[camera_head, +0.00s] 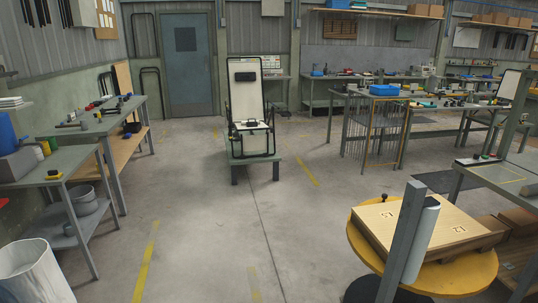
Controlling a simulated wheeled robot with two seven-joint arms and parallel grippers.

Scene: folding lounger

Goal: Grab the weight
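A folding lounger (246,98) with a pale surface and dark frame stands in the middle distance on a low green platform (233,156). A dark pad (245,76) is at the top of its backrest. A small black object (251,123) lies on its seat; it may be the weight, but it is too small to tell. A small dark knob-shaped object (384,197) sits at the back left of a wooden box (455,228) on a round yellow table, and I cannot tell whether that is the weight. Neither of my grippers is in view.
The yellow table (360,243) stands at front right, with a grey upright post (403,243) before it. Tool-laden workbenches line the left (98,124) and right (425,102). A white bin (33,272) is at front left. The central concrete floor is clear up to the lounger.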

